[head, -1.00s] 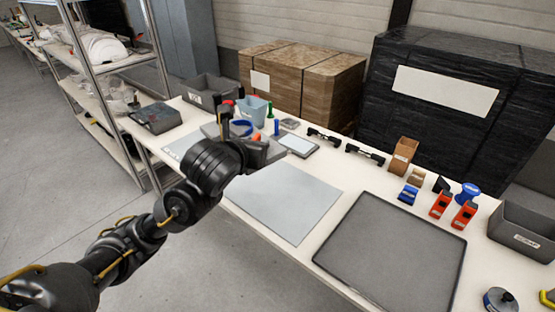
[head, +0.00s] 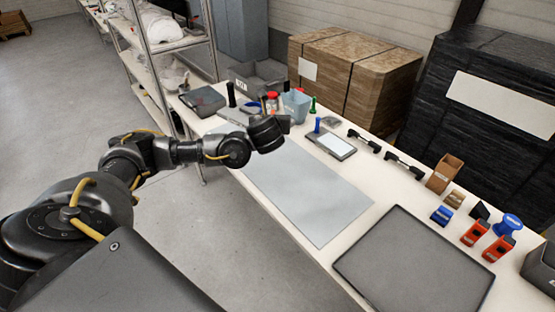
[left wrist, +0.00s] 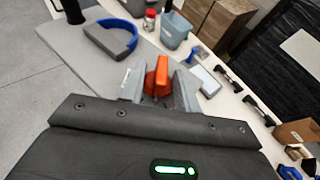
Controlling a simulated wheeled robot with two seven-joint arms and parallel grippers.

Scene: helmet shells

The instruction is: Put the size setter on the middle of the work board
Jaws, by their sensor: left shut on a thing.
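My left gripper (head: 286,122) is at the far end of a flat light grey board (head: 308,190) on the table. In the left wrist view its two grey fingers (left wrist: 158,88) are shut on an orange block-like thing, which I take as the size setter (left wrist: 161,72). In the head view the held thing is hidden or too small to make out. The middle of the light grey board is bare. A dark rimmed mat (head: 410,265) lies nearer on the right, also bare. The frames do not say which one is the work board. My right gripper is not in view.
Beyond the gripper stand a light blue bin (head: 296,106), a red-lidded jar (head: 272,101) and a block with a blue arc (left wrist: 112,40). A screen device (head: 336,145) lies right of it. Orange tools (head: 475,233) and a cardboard holder (head: 444,174) line the far right edge.

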